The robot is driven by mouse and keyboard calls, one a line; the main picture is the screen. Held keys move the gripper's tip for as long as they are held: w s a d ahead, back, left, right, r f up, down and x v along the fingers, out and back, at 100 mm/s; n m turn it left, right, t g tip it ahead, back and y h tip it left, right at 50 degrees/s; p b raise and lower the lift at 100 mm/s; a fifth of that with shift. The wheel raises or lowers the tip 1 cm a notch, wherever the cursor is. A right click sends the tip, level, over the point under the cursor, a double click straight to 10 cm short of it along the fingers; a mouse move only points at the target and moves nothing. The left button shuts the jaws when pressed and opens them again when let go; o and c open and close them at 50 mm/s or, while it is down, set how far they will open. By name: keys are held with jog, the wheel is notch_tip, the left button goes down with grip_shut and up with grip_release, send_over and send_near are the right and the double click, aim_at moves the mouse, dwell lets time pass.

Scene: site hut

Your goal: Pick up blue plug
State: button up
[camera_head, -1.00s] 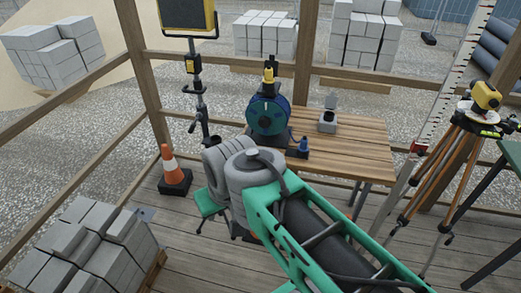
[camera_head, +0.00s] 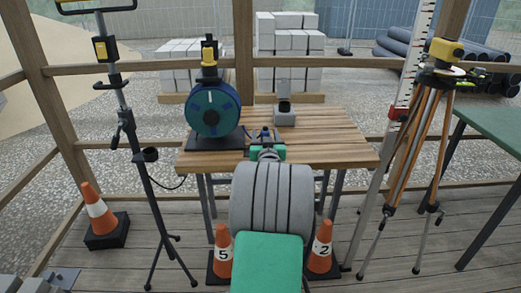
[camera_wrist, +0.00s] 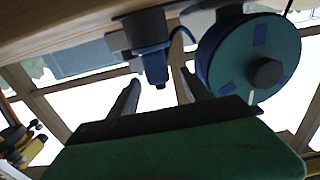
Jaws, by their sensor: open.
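The blue plug (camera_head: 264,133) stands on the wooden table (camera_head: 340,145), near its front edge, in the head view. My gripper (camera_head: 266,151) is just in front of it, and my arm hides part of the plug. In the wrist view, which looks upside down, the blue plug (camera_wrist: 155,66) shows between and beyond the two open fingers of my gripper (camera_wrist: 158,78). No finger visibly touches it. A blue cable runs beside the plug.
A blue cable reel (camera_head: 213,112) stands left of the plug and is close to one finger in the wrist view. A grey socket box (camera_head: 285,113) is behind the plug. Numbered cones (camera_head: 222,252) stand below, and a tripod (camera_head: 425,120) stands to the right.

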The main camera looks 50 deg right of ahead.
aim_at(265, 129)
jog(key=x, duration=0.5)
jog(key=shift+w+d, duration=0.15)
jog(key=shift+d, duration=0.25)
jog(key=shift+a, duration=0.1)
grip_shut()
